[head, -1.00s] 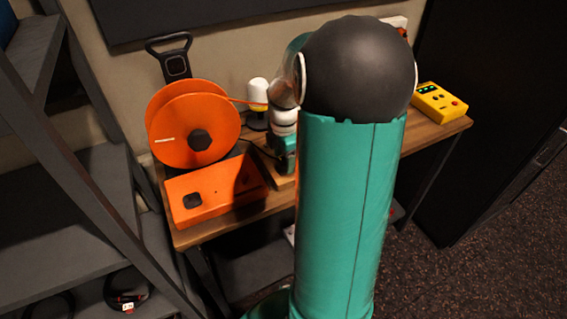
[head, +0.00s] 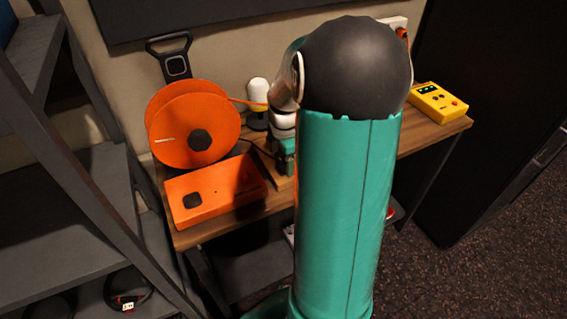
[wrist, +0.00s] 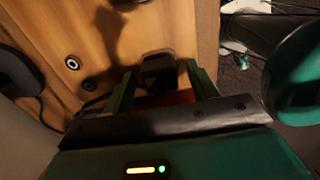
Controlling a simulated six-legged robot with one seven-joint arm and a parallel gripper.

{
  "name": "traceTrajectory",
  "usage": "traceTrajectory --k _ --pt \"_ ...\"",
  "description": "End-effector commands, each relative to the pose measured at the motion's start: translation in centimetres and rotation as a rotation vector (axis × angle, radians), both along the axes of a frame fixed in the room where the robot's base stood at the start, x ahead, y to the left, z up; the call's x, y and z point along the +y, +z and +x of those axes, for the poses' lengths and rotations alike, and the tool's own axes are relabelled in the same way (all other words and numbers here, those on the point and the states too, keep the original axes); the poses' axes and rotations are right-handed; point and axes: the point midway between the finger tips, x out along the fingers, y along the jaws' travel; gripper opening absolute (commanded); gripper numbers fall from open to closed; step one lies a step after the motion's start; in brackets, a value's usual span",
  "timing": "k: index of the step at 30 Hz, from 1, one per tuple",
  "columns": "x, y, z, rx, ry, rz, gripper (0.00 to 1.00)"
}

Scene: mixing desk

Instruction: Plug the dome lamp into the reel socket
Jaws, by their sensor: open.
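The orange reel (head: 190,130) stands on the desk at the left. An orange box (head: 228,187) lies in front of it, with a black square socket-like part (head: 192,200) on top. A small white-domed object (head: 258,90), apparently the dome lamp, stands behind my wrist on a dark base. My gripper is mostly hidden behind my arm in the head view. In the wrist view my gripper (wrist: 161,90) is open, pointing at the wooden desktop. A dark block (wrist: 158,70), possibly a plug, shows between its fingertips; I cannot tell whether they touch it.
A yellow box (head: 438,103) sits at the desk's right end. Dark shelves (head: 90,190) stand close at the left, and a black cabinet (head: 490,110) at the right. My arm blocks the desk's middle.

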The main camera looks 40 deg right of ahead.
Motion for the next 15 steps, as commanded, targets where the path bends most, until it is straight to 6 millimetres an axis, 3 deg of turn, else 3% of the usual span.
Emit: traceTrajectory --k 9,15 --pt "-0.01 0.0 -0.01 0.0 0.0 0.0 0.56" --pt "-0.01 0.0 -0.01 0.0 0.0 0.0 0.17"
